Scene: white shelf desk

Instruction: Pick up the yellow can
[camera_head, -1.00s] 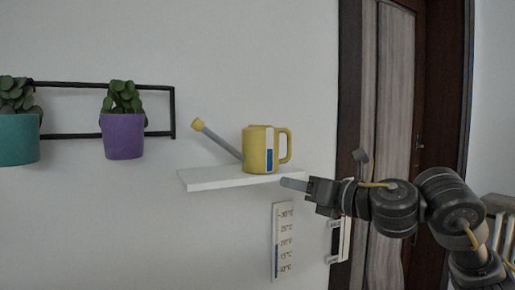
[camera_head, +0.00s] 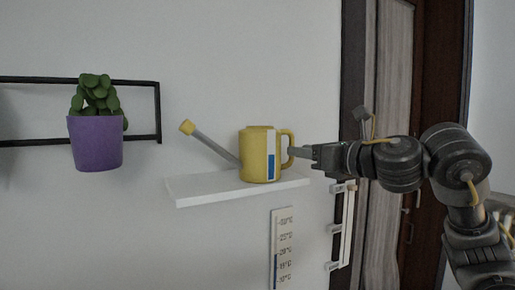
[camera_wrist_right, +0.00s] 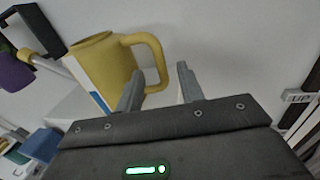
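The yellow can (camera_head: 256,155) is a watering can with a grey spout pointing up to the left, a loop handle on its right and a white and blue patch. It stands upright on a small white wall shelf (camera_head: 215,190). My right gripper (camera_head: 293,152) is at handle height, with its fingertips close to the handle's right side. In the wrist view the right gripper (camera_wrist_right: 160,69) has its fingers spread. The can's handle (camera_wrist_right: 158,50) shows ahead, partly between the fingertips; I cannot tell whether they touch it. My left gripper is out of view.
A purple pot with a plant (camera_head: 96,143) hangs in a black frame (camera_head: 158,112) to the left. A thermometer (camera_head: 284,250) is on the wall below the shelf. A wooden door (camera_head: 384,220) and a white rack (camera_head: 342,225) are to the right.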

